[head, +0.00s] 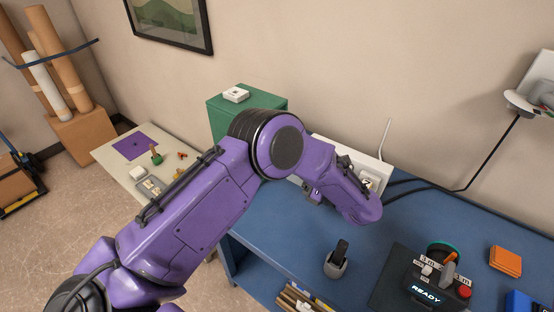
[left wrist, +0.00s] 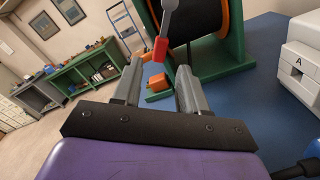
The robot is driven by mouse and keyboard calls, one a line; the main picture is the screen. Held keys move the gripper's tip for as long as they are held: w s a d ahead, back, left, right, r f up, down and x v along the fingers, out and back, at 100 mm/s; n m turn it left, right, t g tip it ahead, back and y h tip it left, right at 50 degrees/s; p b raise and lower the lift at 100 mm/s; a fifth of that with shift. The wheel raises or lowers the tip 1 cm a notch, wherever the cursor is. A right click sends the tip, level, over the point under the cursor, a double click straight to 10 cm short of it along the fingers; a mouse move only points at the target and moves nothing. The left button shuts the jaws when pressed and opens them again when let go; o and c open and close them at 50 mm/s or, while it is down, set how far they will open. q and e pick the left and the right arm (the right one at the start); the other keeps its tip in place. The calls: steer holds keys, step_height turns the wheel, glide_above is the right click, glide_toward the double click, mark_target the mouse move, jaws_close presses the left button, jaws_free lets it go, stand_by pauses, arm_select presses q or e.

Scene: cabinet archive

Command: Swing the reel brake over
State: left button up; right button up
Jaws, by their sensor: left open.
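The reel (left wrist: 195,22) is a dark drum with an orange rim in a green frame (left wrist: 235,45), at the top of the left wrist view. The brake lever, a grey bar (left wrist: 170,20) with a red grip (left wrist: 160,50), hangs down in front of it. My left gripper (left wrist: 160,66) is open, its two grey fingers pointing at the lever. The red grip shows between the fingertips; I cannot tell how deep it sits between them. In the head view my purple left arm reaches over the blue table, and I cannot make out the reel there. My right gripper is not in view.
A white box marked A (left wrist: 303,62) stands right of the reel on the blue tabletop (left wrist: 262,105). In the head view a control box reading READY (head: 425,290), a grey holder (head: 336,268) and an orange block (head: 505,261) stand to the right. A green cabinet (head: 220,118) stands behind my arm.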

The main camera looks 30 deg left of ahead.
arm_select(q)
steer(key=a+p, duration=0.1)
steer(key=a, duration=0.5)
steer(key=shift+w+a, duration=0.2)
steer(key=shift+w, duration=0.05)
steer(key=shift+a, duration=0.25)
steer(key=shift+c, duration=0.3)
jaws_close()
